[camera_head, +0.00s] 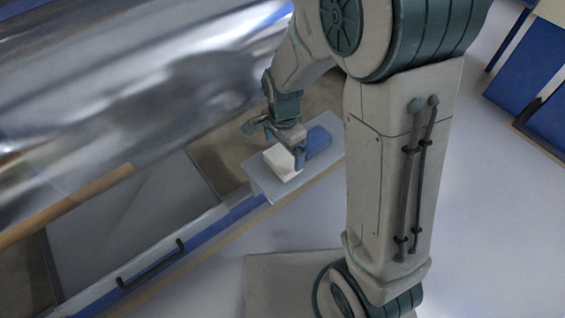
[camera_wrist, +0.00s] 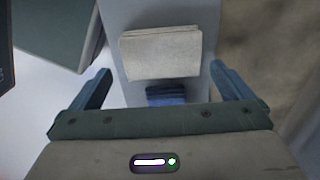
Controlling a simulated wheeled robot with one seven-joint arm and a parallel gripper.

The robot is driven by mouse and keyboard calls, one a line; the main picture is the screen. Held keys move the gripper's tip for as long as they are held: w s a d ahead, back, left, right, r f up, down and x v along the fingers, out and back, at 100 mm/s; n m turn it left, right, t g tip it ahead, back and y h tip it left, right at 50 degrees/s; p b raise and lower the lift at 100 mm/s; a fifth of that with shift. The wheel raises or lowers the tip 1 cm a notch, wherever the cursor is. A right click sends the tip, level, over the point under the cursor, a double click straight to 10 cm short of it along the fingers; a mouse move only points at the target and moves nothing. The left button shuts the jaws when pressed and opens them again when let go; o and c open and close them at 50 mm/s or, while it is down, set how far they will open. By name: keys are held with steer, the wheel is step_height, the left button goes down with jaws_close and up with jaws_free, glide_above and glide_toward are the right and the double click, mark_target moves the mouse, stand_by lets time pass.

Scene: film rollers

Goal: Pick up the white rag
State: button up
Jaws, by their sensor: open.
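The white rag (camera_head: 281,162) is a folded, off-white block of cloth lying on a small grey shelf (camera_head: 269,190). In the wrist view the white rag (camera_wrist: 161,53) lies ahead of my gripper (camera_wrist: 158,84), roughly centred between the two blue-grey fingers. The fingers are spread wide, with nothing between them but the view of the shelf and cloths below. In the head view my gripper (camera_head: 273,142) is above and close beside the white rag. Whether a finger touches it, I cannot tell.
A folded blue rag (camera_head: 319,141) lies right beside the white one; it also shows in the wrist view (camera_wrist: 166,94). A large shiny film roll (camera_head: 130,110) fills the left. A drawer handle (camera_head: 150,265) is below it. Blue furniture (camera_head: 530,75) stands at right, with clear floor between.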

mark_target(283, 158)
step_height(283, 158, down, 5)
steer(key=shift+w+a+f+b, duration=0.1)
steer(key=shift+b, duration=1.15)
steer(key=c, duration=0.7)
steer(key=r+p, duration=0.1)
steer(key=r, duration=0.2)
steer(key=d+r+p, duration=0.1)
steer(key=r, duration=0.1)
steer(key=shift+s+r+p, duration=0.15)
steer(key=shift+s+p, duration=0.1)
steer(key=shift+p, duration=0.05)
steer(key=s+d+r+p, duration=0.2)
steer(key=s+d+r, duration=0.3)
steer(key=d, duration=0.4)
steer(key=shift+d+r+p, duration=0.2)
steer(key=shift+r+p, duration=0.2)
steer(key=shift+w, duration=0.1)
steer(key=shift+o, duration=0.4)
